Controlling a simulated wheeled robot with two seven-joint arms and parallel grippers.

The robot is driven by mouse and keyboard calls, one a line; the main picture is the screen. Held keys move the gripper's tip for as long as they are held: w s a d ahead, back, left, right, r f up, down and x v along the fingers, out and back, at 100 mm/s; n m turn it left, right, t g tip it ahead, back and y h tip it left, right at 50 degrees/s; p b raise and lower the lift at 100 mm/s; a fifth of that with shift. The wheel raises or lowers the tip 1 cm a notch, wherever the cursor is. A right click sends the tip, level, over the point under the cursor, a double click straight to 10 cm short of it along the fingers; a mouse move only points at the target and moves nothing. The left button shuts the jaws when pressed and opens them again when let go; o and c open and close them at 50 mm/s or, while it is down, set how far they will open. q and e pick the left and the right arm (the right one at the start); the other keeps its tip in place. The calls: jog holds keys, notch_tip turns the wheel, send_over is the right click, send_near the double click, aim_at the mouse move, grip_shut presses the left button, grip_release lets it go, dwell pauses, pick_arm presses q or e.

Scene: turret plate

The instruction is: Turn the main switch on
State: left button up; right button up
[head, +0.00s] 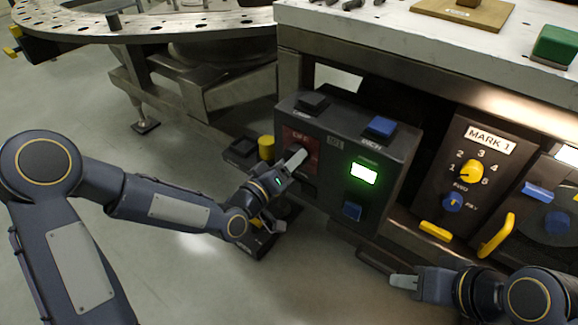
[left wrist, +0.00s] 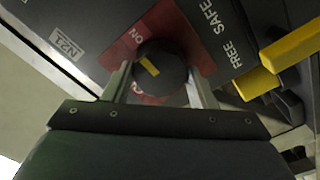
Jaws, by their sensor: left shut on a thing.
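The main switch is a round black knob (left wrist: 165,62) with a yellow mark, on a red plate (head: 299,140) on the left of the dark control box (head: 330,135). In the left wrist view the yellow mark points to the upper left, near the word ON. A second label at the lower left is partly hidden by a finger. My left gripper (head: 295,162) is shut on the knob, one finger on each side. In the head view the gripper hides most of the knob. My right gripper (head: 405,282) is at the lower right, away from the box; its finger gap is unclear.
The box carries a lit green display (head: 363,173), a blue top button (head: 381,127) and a blue lower button (head: 352,211). A MARK 1 dial panel (head: 463,165) stands to the right. A yellow cylinder (head: 266,147) stands left of the box. Open floor lies left.

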dwell(0.3)
pick_arm(q)
jog(key=o, duration=1)
jog(key=shift+s+a, duration=0.1)
jog(key=p+v, duration=0.1)
jog(key=v, duration=0.6)
jog(key=shift+s+a, duration=0.2)
